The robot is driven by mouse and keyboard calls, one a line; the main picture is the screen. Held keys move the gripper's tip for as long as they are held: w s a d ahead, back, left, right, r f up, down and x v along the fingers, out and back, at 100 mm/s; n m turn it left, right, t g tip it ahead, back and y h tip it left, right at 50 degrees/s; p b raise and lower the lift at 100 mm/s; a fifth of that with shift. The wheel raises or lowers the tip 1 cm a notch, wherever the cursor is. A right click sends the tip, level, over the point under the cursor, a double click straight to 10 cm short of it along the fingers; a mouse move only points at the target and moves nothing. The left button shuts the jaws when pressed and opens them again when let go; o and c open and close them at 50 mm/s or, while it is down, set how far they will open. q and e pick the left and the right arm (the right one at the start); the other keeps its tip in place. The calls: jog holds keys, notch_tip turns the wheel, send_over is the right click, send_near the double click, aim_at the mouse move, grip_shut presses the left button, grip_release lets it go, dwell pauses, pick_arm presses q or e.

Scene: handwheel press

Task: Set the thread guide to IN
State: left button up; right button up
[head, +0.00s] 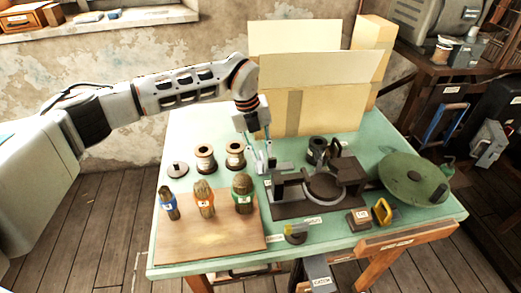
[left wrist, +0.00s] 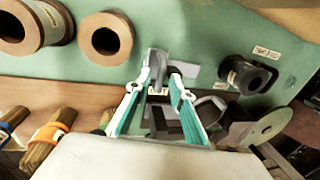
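The dark press-like fixture (head: 320,190), with a ring in its middle, stands on the green table. A grey metal piece (head: 284,168) sits at its left end and is probably the thread guide, though I cannot read a mark that says so. My left gripper (head: 262,164) points down just left of this piece. In the left wrist view the two fingers (left wrist: 159,78) are apart, with the grey piece (left wrist: 158,62) showing between and beyond their tips. I cannot tell whether they touch it. My right gripper is in neither view. IN markings are not readable.
Brown spools (head: 205,160) stand left of the gripper, and brushes stand on a wooden board (head: 225,238) in front. A black spool (head: 317,150) is behind the fixture. Cardboard (head: 315,85) stands at the back. A yellow-handled tool (head: 382,212) is at front right.

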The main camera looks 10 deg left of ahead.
pick_arm(q)
grip_shut()
jog(key=w+d, duration=0.1)
jog(key=d, duration=0.1)
jog(key=w+d+b, duration=0.1)
jog(key=d, duration=0.1)
jog(key=w+d+b, duration=0.1)
jog(key=d, duration=0.2)
jog(key=shift+w+d+r, duration=0.1)
jog(key=shift+d, duration=0.2)
jog(key=shift+o, duration=1.3)
grip_release()
jog(key=shift+d, duration=0.1)
jog(key=shift+o, duration=0.3)
jog(key=shift+w+d, duration=0.1)
